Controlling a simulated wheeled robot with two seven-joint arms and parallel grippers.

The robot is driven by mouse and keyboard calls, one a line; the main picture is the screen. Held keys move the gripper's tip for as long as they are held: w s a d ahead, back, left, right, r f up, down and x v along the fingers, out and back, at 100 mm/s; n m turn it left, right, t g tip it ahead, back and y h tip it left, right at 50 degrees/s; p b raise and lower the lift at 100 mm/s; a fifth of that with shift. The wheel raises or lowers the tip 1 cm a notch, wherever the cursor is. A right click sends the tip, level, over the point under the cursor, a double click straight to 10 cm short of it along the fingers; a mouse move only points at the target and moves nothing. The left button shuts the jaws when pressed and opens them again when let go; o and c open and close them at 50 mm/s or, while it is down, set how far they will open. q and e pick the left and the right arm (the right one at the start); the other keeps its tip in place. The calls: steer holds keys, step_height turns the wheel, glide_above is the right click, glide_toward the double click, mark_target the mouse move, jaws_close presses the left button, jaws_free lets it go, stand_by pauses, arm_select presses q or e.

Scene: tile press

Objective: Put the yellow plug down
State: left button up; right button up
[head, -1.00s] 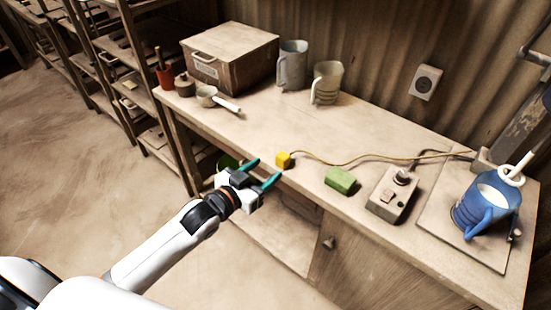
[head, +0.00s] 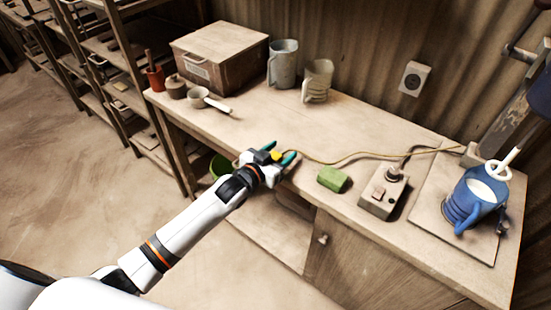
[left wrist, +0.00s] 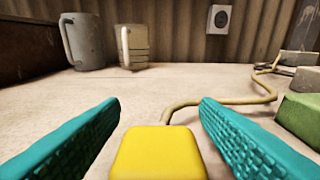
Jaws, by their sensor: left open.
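The yellow plug (head: 276,156) lies on the workbench near its front edge, with a yellowish cord running off to the right. In the left wrist view the plug (left wrist: 158,153) sits between the two teal fingers, low in the picture, with a visible gap on each side. My left gripper (head: 280,156) is open around the plug at the bench's front edge; its fingers also show in the left wrist view (left wrist: 160,128). The plug's underside is hidden. My right gripper is in neither view.
A green block (head: 333,179) and a grey switch box (head: 384,192) stand to the right of the plug. A blue jug (head: 472,205) stands at the far right. A wall socket (head: 413,79) is behind.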

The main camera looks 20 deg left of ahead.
arm_select(q)
steer(key=c, duration=1.1)
steer(key=shift+c, duration=0.3)
steer(key=shift+r, duration=0.15)
